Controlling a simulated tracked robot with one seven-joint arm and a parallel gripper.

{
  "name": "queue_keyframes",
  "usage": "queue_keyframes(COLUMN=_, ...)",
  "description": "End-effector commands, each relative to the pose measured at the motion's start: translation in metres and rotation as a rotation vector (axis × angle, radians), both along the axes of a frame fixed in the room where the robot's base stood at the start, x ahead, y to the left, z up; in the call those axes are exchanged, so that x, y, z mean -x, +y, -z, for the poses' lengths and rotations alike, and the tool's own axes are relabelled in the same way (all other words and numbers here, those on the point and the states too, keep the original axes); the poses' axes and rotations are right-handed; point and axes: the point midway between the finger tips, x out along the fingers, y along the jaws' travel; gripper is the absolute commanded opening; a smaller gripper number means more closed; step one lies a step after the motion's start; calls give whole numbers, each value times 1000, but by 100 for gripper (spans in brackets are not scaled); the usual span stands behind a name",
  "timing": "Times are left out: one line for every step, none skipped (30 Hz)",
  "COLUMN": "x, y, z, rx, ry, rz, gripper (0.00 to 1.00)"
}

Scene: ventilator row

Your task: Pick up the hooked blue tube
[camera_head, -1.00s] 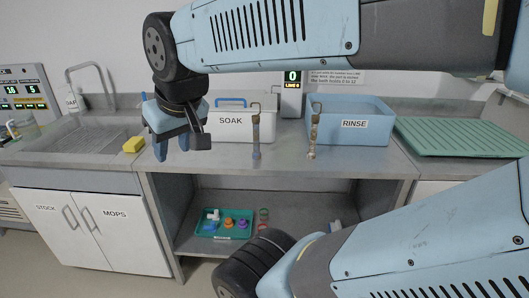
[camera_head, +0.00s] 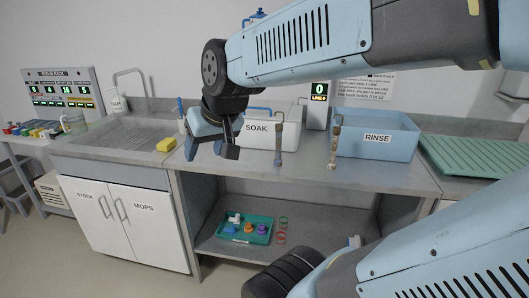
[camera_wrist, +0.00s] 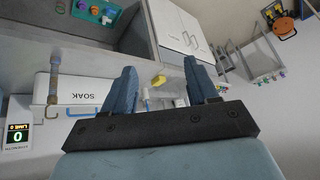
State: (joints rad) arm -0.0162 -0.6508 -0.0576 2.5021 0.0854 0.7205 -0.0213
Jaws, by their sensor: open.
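A thin blue bent tube (camera_head: 257,109) lies along the top of the white SOAK tub (camera_head: 257,142) on the counter. It also shows in the wrist view (camera_wrist: 88,106), with a bend near one end. Part of it is hidden behind the tub's rim or an upright tap. My gripper (camera_head: 212,150) is open and empty above the counter, left of the tub in the head view. In the wrist view, the two blue fingers (camera_wrist: 160,66) are spread, with nothing between them, and the tube is to their left.
A yellow sponge (camera_head: 166,145) sits by the sink (camera_head: 120,139). A teal tray (camera_head: 262,220) is on the lower shelf. A green drying rack (camera_head: 480,157) is at right.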

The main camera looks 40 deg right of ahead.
Motion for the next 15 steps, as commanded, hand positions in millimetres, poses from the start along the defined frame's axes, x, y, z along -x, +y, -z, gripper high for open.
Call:
queue_keyframes(x=-18, y=0, z=6, rx=-33, ry=-17, rz=19, gripper=58)
queue_keyframes(x=-29, y=0, z=9, rx=-53, ry=-35, rz=32, gripper=58)
queue_keyframes(x=-43, y=-1, z=12, rx=-79, ry=-59, rz=55, gripper=58)
queue_keyframes(x=-54, y=-2, z=15, rx=-97, ry=-77, rz=73, gripper=58)
queue_keyframes(x=-65, y=-4, z=18, rx=-113, ry=-95, rz=94, gripper=58)
queue_keyframes(x=-78, y=-7, z=22, rx=-133, ry=-119, rz=122, gripper=58)
queue_keyframes(x=-88, y=-10, z=25, rx=-146, ry=-135, rz=145, gripper=58)
queue_keyframes(x=-98, y=-13, z=29, rx=-157, ry=-152, rz=169, gripper=58)
queue_keyframes(x=-110, y=-18, z=34, rx=-170, ry=-175, rz=202, gripper=58)
queue_keyframes(x=-119, y=-22, z=38, rx=-179, ry=-192, rz=229, gripper=58)
queue_keyframes(x=-128, y=-27, z=42, rx=-184, ry=-209, rz=257, gripper=58)
queue_keyframes(x=-139, y=-33, z=48, rx=-189, ry=-231, rz=293, gripper=58)
queue_keyframes(x=-146, y=-39, z=52, rx=-191, ry=-247, rz=322, gripper=58)
queue_keyframes(x=-154, y=-44, z=57, rx=-193, ry=-264, rz=352, gripper=58)
queue_keyframes(x=-163, y=-53, z=63, rx=-190, ry=-286, rz=393, gripper=58)
